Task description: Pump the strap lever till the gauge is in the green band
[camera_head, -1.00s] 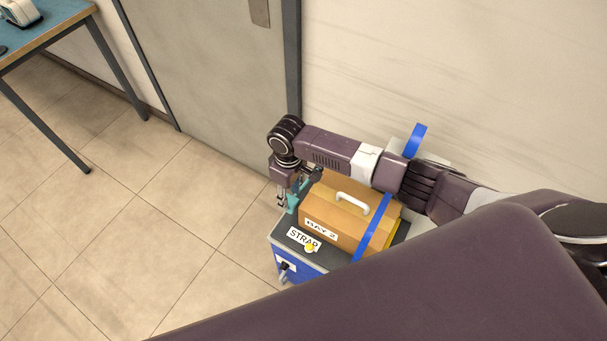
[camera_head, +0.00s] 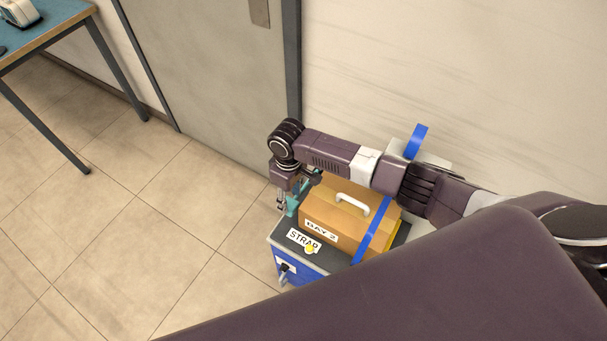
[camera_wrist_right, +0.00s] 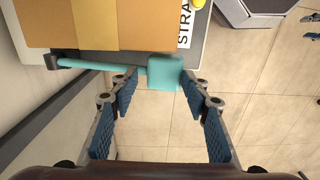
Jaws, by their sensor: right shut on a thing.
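The teal strap lever (camera_head: 292,205) is at the left rear of a blue cart with a dark top (camera_head: 320,258). In the right wrist view its bar runs in from the left to a square teal handle (camera_wrist_right: 165,73). My right gripper (camera_head: 287,203) is shut on this handle, which sits between the blue-padded fingertips (camera_wrist_right: 166,85). A tan case (camera_head: 335,212) labelled BAY 2, with a white handle, sits on the cart under a blue strap (camera_head: 372,232). I cannot make out the gauge or its needle. My left gripper is not in view.
A grey door (camera_head: 215,75) and pale wall stand behind. A teal-topped table (camera_head: 55,35) is at upper left. The tiled floor between is clear.

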